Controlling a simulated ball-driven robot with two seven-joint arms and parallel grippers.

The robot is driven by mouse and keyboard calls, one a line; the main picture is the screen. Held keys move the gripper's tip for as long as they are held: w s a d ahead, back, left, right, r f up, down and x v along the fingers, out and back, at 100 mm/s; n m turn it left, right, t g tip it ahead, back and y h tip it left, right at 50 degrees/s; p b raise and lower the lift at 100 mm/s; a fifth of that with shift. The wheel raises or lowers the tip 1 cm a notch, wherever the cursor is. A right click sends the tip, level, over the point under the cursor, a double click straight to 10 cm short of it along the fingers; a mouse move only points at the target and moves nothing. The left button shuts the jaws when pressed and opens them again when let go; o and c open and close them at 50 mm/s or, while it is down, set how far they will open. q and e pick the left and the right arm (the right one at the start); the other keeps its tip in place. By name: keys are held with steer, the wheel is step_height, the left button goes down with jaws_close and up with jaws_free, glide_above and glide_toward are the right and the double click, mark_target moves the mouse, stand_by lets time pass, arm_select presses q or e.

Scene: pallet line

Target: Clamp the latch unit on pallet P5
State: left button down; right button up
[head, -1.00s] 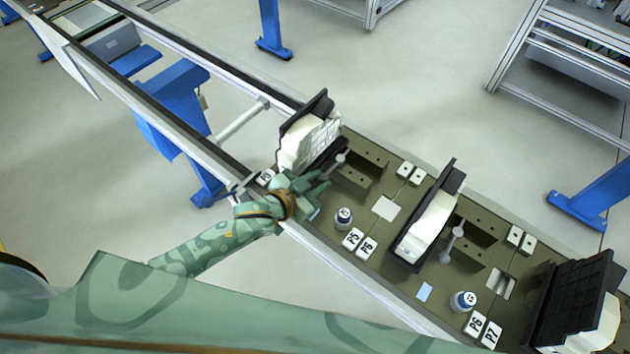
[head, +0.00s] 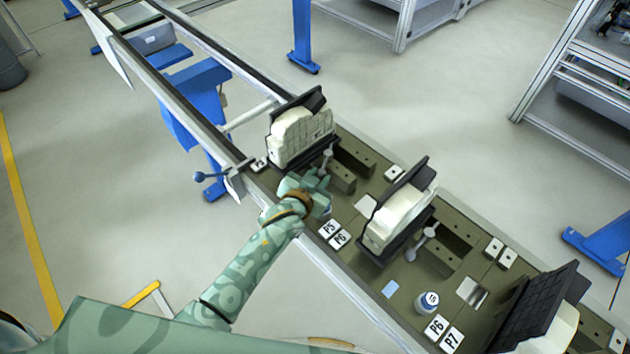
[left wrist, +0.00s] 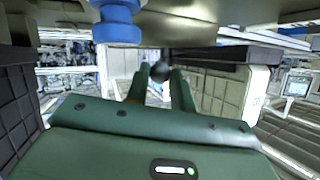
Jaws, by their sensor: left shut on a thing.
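Pallet P5 is the left pallet on the line, with its P5 label (head: 330,229) on the front edge. The latch unit (head: 302,137), a cream block with a black plate behind it, stands upright on it. A grey clamp lever (head: 327,155) is beside the block's right end. My left gripper (head: 319,180) is at this lever, just in front of the unit. In the left wrist view its fingers close around a dark ball knob (left wrist: 160,71). The gripper hides the lever's lower part in the head view. My right gripper is out of view.
To the right stand a second cream unit (head: 400,215) with its own lever (head: 422,240) and a third black-plated unit (head: 535,305).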

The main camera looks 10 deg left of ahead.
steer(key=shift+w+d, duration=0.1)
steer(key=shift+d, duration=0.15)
arm_select(q)
steer(key=c, duration=1.5)
jaws_free()
steer(key=shift+a, duration=0.1)
